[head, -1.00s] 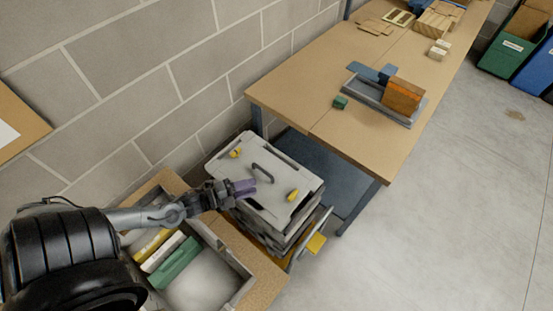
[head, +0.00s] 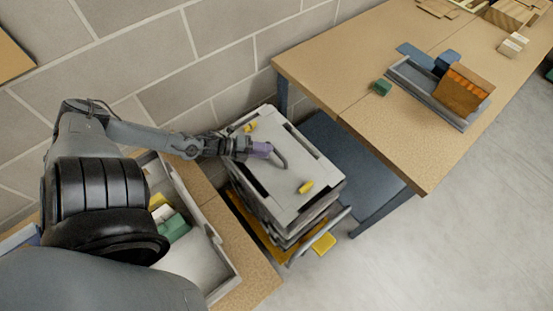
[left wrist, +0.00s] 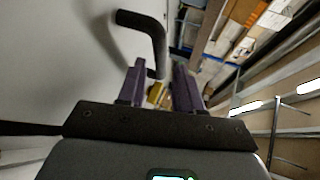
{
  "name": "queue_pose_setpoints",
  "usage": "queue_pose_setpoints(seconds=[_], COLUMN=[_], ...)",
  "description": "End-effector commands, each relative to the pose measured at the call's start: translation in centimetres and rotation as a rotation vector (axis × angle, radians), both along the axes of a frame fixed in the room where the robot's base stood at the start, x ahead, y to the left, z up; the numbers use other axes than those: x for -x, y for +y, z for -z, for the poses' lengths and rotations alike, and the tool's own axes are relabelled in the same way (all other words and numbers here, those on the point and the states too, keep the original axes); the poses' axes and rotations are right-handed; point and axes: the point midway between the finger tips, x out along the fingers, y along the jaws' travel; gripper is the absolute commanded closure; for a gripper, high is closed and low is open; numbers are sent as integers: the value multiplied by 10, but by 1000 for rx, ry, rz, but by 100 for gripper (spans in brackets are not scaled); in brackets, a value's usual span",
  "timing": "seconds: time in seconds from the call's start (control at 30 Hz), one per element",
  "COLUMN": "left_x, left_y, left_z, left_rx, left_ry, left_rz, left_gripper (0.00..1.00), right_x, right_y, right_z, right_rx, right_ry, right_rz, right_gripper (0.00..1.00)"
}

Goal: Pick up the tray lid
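The tray lid (head: 290,195) is a light grey panel on top of a stack of grey trays. It carries a dark bent handle (head: 281,161) and yellow latches, one at the far left corner and one at the near right (head: 305,187). My left gripper (head: 264,149) is above the lid, right beside the handle. In the left wrist view its purple fingers (left wrist: 160,65) are apart, and the lower end of the handle (left wrist: 150,30) appears near the gap between the tips. I cannot tell whether they touch. My right gripper is not in view.
A blue-legged workbench (head: 360,110) stands to the right, with a grey tray (head: 418,87), an orange-brown block (head: 464,90) and a green block (head: 381,88) on it. An open box (head: 222,262) with coloured items stands left of the stack. A brick wall is behind.

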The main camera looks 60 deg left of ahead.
Motion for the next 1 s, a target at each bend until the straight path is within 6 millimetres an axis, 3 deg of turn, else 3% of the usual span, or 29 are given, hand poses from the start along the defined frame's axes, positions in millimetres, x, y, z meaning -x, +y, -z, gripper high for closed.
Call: queue_pose_setpoints(seconds=[0.4,0.77,1.0], left_x=[-38,-43,-43], left_y=[-16,-19,-19], left_z=[16,17,17], left_rx=[1,0,1], left_ry=[-2,1,0], left_rz=[-1,0,0], left_gripper=[65,65,99], right_x=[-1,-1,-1], right_y=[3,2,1], right_z=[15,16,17], right_rx=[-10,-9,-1], right_ry=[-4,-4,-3], right_rz=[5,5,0], right_gripper=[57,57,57])
